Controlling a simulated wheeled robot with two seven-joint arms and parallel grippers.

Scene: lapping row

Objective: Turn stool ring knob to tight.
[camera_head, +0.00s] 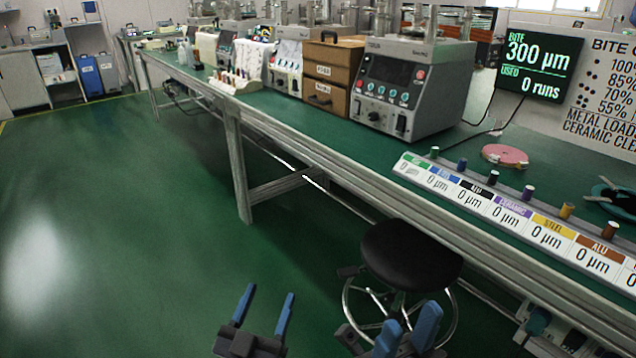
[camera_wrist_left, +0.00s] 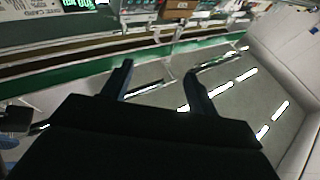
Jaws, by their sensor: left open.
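A stool with a round black seat (camera_head: 411,254) stands on the green floor beside the bench, with a chrome foot ring (camera_head: 452,318) below the seat. A small dark lever (camera_head: 350,270) sticks out at the left under the seat. I cannot make out the ring knob; my right gripper covers part of the lower stool. My left gripper (camera_head: 264,305) has blue fingers spread apart, is empty, and is left of the stool over the floor. It also shows in the left wrist view (camera_wrist_left: 158,88). My right gripper (camera_head: 408,325) is in front of the foot ring; the gap between its fingers is unclear.
The long green-topped bench (camera_head: 330,145) runs behind the stool, its front rail close to the seat. The floor (camera_head: 110,220) at left is clear.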

